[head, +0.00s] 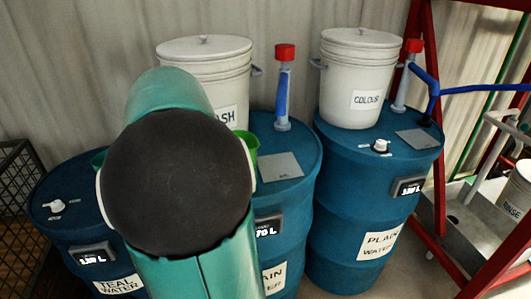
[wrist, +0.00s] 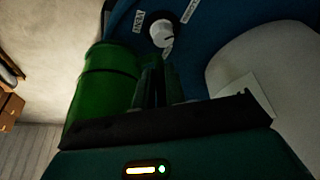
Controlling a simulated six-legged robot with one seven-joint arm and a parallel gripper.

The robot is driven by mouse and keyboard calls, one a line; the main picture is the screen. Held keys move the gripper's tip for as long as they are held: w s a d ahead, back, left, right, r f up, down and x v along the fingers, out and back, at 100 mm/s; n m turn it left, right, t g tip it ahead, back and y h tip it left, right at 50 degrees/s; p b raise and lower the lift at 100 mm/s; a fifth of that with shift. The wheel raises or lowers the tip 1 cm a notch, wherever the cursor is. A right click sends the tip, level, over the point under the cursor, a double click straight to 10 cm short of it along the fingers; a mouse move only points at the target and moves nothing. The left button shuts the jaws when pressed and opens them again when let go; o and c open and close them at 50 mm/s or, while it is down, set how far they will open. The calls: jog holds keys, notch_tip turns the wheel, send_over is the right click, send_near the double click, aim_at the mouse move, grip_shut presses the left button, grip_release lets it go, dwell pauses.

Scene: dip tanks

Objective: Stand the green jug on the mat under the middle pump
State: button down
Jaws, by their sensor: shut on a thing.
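The green jug (wrist: 103,88) fills the left of the wrist view, close beside my gripper (wrist: 157,82). My gripper is shut on the jug, apparently at its handle side; the exact contact is dark. In the head view my arm hides most of the jug; a bit of its green edge (head: 250,142) shows right of the arm. The middle pump (head: 283,92), white and blue with a red top, stands on the middle blue drum. The grey mat (head: 281,165) lies on that drum in front of the pump, with nothing seen standing on it.
A white lidded bucket (head: 205,50) stands behind my arm, and a bucket marked COLOUR (head: 361,85) on the right drum (head: 365,195). Another pump (head: 404,85) and mat (head: 417,140) are there too. A red frame (head: 432,170) stands at right, a wire crate (head: 20,185) at left.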

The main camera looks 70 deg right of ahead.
jog(key=shift+s+d+f, duration=0.6)
jog(key=shift+s+d, duration=0.6)
jog(key=shift+d, duration=1.3)
jog(key=shift+s+d+f, duration=0.6)
jog(key=shift+s+d, duration=0.55)
jog(key=shift+d, duration=1.4)
jog(key=shift+s+d+f, duration=0.6)
jog(key=shift+s+d, duration=0.6)
jog(key=shift+d, duration=1.3)
jog(key=shift+f, duration=0.15)
jog(key=c, duration=1.5)
grip_release()
jog(key=shift+o, duration=0.2)
jog(key=v, duration=1.2)
